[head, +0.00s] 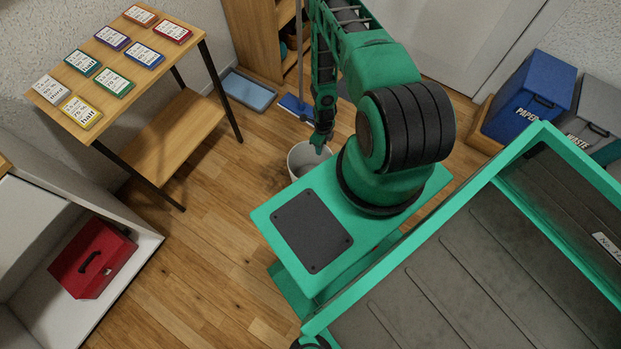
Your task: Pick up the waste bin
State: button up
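A small round white bin (297,163) stands on the wooden floor just beyond my base, open at the top. My base hides its lower right part. My gripper (320,147) points down at the bin's far right rim. It is small in this view, and I cannot tell whether its fingers are apart, closed, or touching the rim. A grey box bin with "WASTE" lettering (584,121) stands at the right, partly cut off by the frame edge.
A blue "PAPER" bin (530,97) stands left of the grey one. A wooden table (140,85) with several coloured cards is at the upper left. A red toolbox (92,258) sits in a low white shelf. Floor left of the bin is clear.

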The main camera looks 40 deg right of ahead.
jog(key=shift+f, duration=0.55)
grip_shut()
jog(key=shift+d, duration=0.1)
dwell(0.9)
